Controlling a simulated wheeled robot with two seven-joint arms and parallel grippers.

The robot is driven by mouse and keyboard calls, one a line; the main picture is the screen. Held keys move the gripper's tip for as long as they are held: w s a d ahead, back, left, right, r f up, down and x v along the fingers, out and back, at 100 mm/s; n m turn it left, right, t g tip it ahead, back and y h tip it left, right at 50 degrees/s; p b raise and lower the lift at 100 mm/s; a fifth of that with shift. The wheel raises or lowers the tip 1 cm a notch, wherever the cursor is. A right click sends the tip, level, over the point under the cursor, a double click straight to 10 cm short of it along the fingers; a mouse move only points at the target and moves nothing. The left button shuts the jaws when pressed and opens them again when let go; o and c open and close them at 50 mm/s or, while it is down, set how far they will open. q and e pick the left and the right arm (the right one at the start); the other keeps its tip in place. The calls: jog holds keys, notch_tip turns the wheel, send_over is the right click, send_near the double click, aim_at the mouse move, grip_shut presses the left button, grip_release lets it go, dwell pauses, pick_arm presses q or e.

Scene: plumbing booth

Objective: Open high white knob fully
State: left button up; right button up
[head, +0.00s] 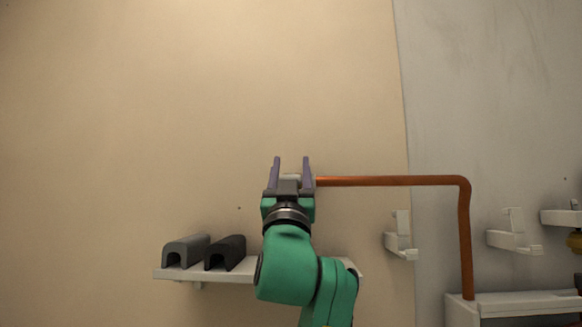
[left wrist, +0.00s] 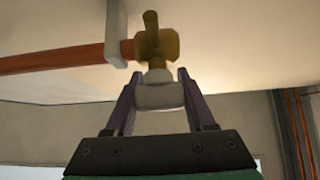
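The high white knob (left wrist: 158,95) sits under a brass valve (left wrist: 157,45) in the left wrist view. In the head view a small pale part of the knob (head: 291,177) shows between the finger tips. My left gripper (head: 291,165) is at the left end of the copper pipe, with its fingers pointing up. In the left wrist view its fingers (left wrist: 159,84) lie along both sides of the knob, with no clear gap. The valve is largely hidden behind the gripper in the head view. My right gripper is in neither view.
A copper pipe (head: 395,181) runs right from the valve, then bends down to a white box (head: 515,305). Left of my arm, a white shelf (head: 225,275) holds a grey (head: 187,250) and a black (head: 226,252) arched piece. White brackets (head: 400,240) are on the wall at right.

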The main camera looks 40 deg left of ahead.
pick_arm(q)
grip_shut()
